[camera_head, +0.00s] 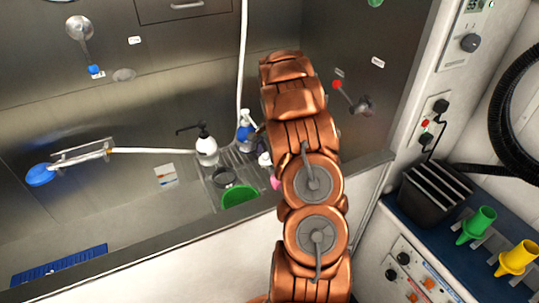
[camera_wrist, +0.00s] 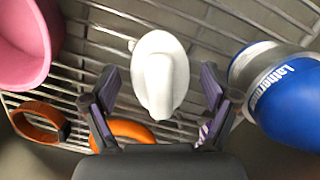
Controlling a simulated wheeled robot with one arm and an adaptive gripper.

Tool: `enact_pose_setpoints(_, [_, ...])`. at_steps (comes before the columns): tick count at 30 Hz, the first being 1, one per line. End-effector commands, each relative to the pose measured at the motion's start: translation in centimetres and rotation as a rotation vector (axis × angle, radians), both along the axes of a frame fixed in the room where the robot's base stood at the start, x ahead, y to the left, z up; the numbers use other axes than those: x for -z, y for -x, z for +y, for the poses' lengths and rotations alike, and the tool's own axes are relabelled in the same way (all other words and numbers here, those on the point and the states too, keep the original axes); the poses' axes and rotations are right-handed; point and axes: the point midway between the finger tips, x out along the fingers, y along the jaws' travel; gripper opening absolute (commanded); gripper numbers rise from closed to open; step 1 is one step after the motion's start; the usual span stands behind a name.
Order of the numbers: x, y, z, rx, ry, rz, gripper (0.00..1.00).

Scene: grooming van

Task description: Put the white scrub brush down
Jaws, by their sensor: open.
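The white scrub brush (camera_wrist: 160,72) is on the wire rack (camera_wrist: 100,40) in the wrist view, its pale knob-like handle pointing toward my gripper (camera_wrist: 161,88). My gripper is open, with one dark finger on each side of the brush and visible gaps between them and it. Whether the brush rests fully on the wires is hard to tell from this angle. In the head view my copper arm reaches over the tub's edge and hides the gripper and the brush.
In the head view, a white pump bottle (camera_head: 206,150), a blue spray bottle (camera_head: 245,133) and a green bowl (camera_head: 239,196) crowd the rack.

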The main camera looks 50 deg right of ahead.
Motion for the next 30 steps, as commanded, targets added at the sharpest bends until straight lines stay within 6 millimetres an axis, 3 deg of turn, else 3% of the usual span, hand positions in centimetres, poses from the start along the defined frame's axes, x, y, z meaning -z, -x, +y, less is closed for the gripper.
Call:
enact_pose_setpoints(11, [-1.1, -0.1, -0.2, -0.001, 0.001, -0.002, 0.86])
enact_pose_setpoints(24, [-8.6, -0.2, -1.3, -0.002, 0.004, -0.003, 0.86])
enact_pose_setpoints(30, [-10.9, -0.2, -1.6, -0.002, 0.000, -0.002, 0.86])
